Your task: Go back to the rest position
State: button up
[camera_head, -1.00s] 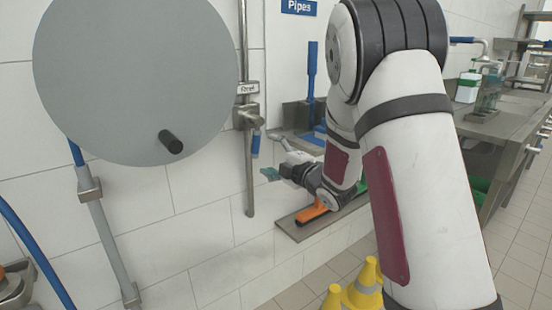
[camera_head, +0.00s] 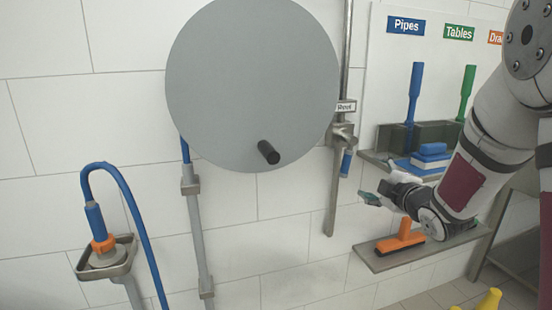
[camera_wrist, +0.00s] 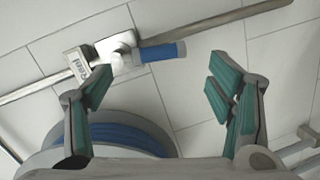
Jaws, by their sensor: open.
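My gripper (camera_head: 369,197) is at the right of the head view, in front of the tiled wall and above the lower shelf. In the wrist view its two teal-padded fingers (camera_wrist: 158,92) are spread wide with nothing between them. Beyond the fingertips, a metal pipe valve with a blue lever (camera_wrist: 160,52) shows on the wall. The same blue lever (camera_head: 346,163) hangs below the labelled valve in the head view, to the left of and above my gripper. The two look apart.
A large grey disc (camera_head: 240,80) with a black knob is on the wall. A blue-handled hose nozzle (camera_head: 97,225) sits in a holder at left. An orange brush (camera_head: 400,238) lies on the lower shelf (camera_head: 375,262) beneath my gripper. Blue and green brushes stand above. Yellow objects (camera_head: 488,299) are at lower right.

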jog(key=s+a+f+m+g+h, duration=0.1)
jog(key=s+a+m+g, duration=0.3)
jog(key=s, duration=1.2)
jog(key=s+a+m+g, duration=0.2)
jog(key=s+m+g, duration=0.45)
jog(key=s, duration=0.95)
jog(key=s+a+f+m+g+h, duration=0.15)
jog(key=s+m+g, duration=0.4)
jog(key=s, duration=0.95)
notch_tip(320, 180, up, 22)
jog(key=a+t+p, duration=0.1)
jog(key=t+p, duration=0.3)
jog(key=p, duration=1.5)
jog(key=shift+s+a+f, duration=0.2)
jog(key=shift+s, duration=0.2)
jog(key=shift+y, duration=0.25)
